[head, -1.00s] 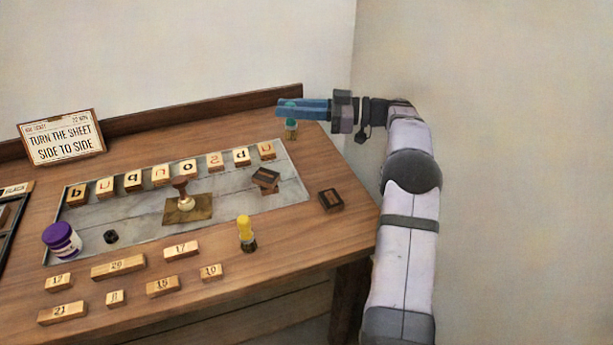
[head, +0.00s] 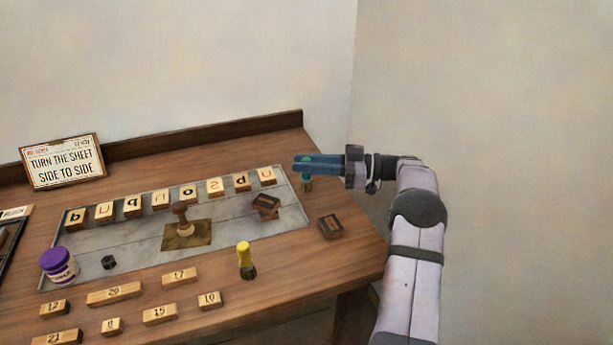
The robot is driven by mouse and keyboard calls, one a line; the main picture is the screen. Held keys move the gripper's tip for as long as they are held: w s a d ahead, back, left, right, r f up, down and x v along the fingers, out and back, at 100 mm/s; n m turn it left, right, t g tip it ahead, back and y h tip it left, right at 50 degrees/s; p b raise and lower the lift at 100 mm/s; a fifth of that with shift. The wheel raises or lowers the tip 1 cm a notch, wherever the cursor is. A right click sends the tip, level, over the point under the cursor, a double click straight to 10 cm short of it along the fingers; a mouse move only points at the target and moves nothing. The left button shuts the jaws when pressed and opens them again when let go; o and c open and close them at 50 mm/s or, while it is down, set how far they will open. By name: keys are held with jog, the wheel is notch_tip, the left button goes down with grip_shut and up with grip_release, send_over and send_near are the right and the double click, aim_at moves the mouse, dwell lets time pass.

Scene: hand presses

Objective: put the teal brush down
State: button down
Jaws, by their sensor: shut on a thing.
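The teal brush (head: 307,186) is in the head view at the right end of the desk, beyond the right end of the grey plate. It is upright, bristles down. My gripper (head: 303,166) reaches in from the right with its blue fingers level and is shut on the brush's handle. The fingers hide much of the handle. The bristle end shows below them, close to the desk top; I cannot tell whether it touches.
The grey plate (head: 110,234) bears letter blocks, a stamp (head: 181,217) and a dark block (head: 265,206). Another dark block (head: 331,227) lies near the desk's right edge. A yellow brush (head: 245,260) stands in front. Bare wood surrounds the brush.

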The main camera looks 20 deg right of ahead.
aim_at(308, 176)
jog(key=shift+f, duration=1.85)
jog(key=shift+f, duration=0.2)
jog(key=c, duration=1.6)
grip_release()
jog(key=shift+r, duration=0.1)
jog(key=shift+d+r, duration=0.1)
jog(key=shift+d, duration=0.05)
jog(key=shift+b+v, duration=0.5)
jog(key=shift+v, duration=3.1)
jog(key=shift+s, duration=0.1)
